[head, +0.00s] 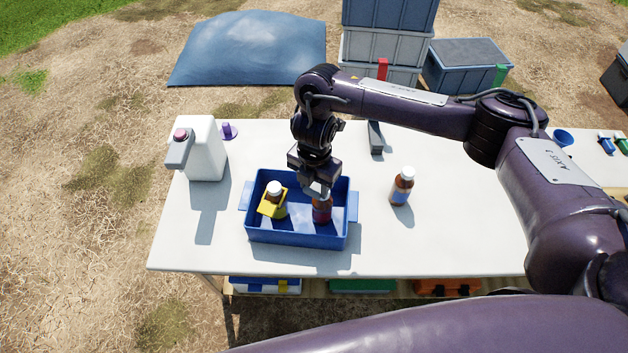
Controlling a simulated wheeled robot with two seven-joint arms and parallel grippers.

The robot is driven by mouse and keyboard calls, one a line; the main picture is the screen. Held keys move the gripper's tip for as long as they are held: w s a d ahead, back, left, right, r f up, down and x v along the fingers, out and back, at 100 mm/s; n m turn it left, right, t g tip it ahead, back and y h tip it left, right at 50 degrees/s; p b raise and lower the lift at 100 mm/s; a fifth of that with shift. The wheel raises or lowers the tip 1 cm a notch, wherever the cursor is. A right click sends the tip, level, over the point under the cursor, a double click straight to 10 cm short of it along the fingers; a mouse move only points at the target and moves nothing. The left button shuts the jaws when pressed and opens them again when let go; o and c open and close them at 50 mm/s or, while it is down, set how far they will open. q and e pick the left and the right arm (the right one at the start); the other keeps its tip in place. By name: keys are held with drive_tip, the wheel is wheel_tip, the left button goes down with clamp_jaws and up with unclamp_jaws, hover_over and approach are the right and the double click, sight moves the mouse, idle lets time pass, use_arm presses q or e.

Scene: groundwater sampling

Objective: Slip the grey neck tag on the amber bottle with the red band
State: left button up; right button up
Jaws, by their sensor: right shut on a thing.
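My right gripper (319,186) points down into the right half of a blue tray (298,238), directly over an amber bottle with a red band (322,211). It is shut on a small grey piece, which looks like the grey neck tag (316,192), at the top of that bottle. The gripper hides the bottle's cap and neck, so I cannot tell whether the tag is around the neck or only above it. The bottle stands upright. My left gripper is not in view.
Left in the tray stands a white-capped bottle (274,188) with a yellow tag (271,208). A blue-banded amber bottle (402,188) stands on the table (440,235) to the right. A white jug (207,150) stands at left. The table's front right is clear.

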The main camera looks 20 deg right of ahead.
wheel_tip(320, 180, down, 3)
drive_tip(key=shift+r+b, duration=0.1)
drive_tip(key=shift+b, duration=0.9)
wheel_tip(320, 180, down, 2)
drive_tip(key=shift+f+b, duration=0.1)
drive_tip(key=shift+b, duration=0.6)
drive_tip(key=shift+f, duration=0.1)
drive_tip(key=shift+f+b, duration=1.1)
drive_tip(key=shift+f, duration=0.55)
